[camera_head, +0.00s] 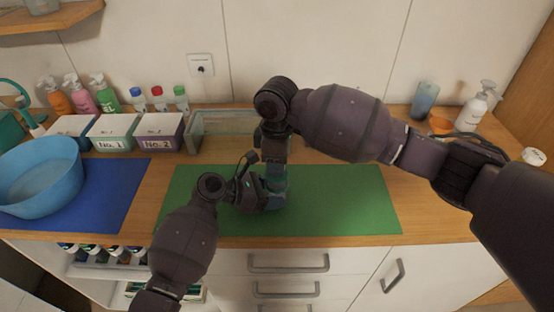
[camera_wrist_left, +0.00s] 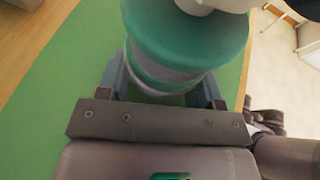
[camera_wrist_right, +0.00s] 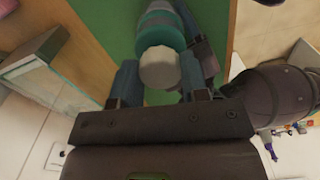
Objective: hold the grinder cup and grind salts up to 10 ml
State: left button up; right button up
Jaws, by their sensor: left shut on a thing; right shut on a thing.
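The grinder cup (camera_head: 274,184) stands on the green mat (camera_head: 340,200) in the head view, mostly hidden by my grippers. In the left wrist view its teal and whitish round body (camera_wrist_left: 180,55) sits between the fingers. My left gripper (camera_head: 268,196) is shut on the cup's lower body from the left. My right gripper (camera_head: 273,160) comes from above and is shut on the cup's top part. In the right wrist view the pale knob (camera_wrist_right: 160,67) of the grinder lies between its fingers, with the teal body beyond. The salts and fill level cannot be seen.
A blue basin (camera_head: 40,175) stands on a blue mat at left. Boxes labelled No. 1 (camera_head: 113,143) and No. 2 (camera_head: 158,144), and a glass-sided tray (camera_head: 195,132), stand behind. Several bottles line the wall. The green mat's right part is clear.

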jog(key=m, duration=0.4)
jog(key=shift+m, duration=1.8)
jog(key=o, duration=0.9)
jog(key=shift+o, duration=0.2)
jog(key=shift+r, duration=0.1)
notch_tip(320, 180, up, 12)
